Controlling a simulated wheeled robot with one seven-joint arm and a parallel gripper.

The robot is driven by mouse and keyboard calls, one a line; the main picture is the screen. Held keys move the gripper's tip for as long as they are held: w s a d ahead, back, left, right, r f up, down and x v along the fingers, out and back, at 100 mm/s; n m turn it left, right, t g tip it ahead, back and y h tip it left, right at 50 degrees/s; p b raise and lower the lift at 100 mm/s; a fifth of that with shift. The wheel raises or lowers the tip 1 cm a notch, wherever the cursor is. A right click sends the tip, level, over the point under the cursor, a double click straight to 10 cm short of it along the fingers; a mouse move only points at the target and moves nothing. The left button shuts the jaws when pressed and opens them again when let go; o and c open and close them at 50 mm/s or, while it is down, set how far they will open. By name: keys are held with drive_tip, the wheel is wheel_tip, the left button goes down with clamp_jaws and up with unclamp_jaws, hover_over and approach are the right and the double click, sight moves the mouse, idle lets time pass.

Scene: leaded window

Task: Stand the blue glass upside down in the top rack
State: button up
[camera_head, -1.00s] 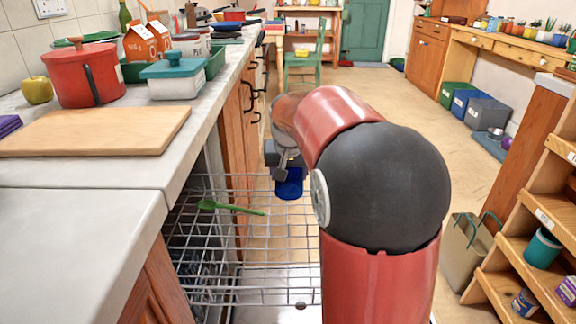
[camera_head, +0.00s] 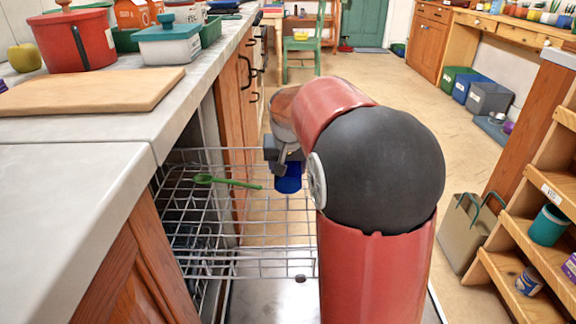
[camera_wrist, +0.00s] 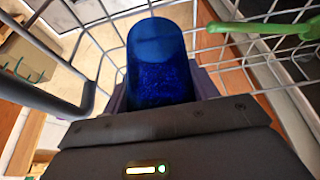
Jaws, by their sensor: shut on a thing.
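The blue glass (camera_head: 288,180) is held in my gripper (camera_head: 284,166), above the far right part of the pulled-out top wire rack (camera_head: 262,251). In the wrist view the glass (camera_wrist: 158,60) sits between the two jaws (camera_wrist: 160,95), with rack wires showing beyond it. My gripper is shut on it. Its upper part is hidden by the gripper in the head view. I cannot tell for sure which end of the glass is the mouth, or whether it touches the wires.
A green spoon-like utensil (camera_head: 226,181) lies on the rack, left of the glass; it also shows in the wrist view (camera_wrist: 262,28). The counter (camera_head: 95,130) runs along the left. A shelf unit (camera_head: 540,215) stands at right. Much of the rack is bare.

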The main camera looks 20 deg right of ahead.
drive_tip(key=shift+f+b, duration=0.45)
drive_tip(key=shift+f, duration=0.15)
drive_tip(key=o, duration=1.3)
drive_tip(key=shift+c, duration=0.2)
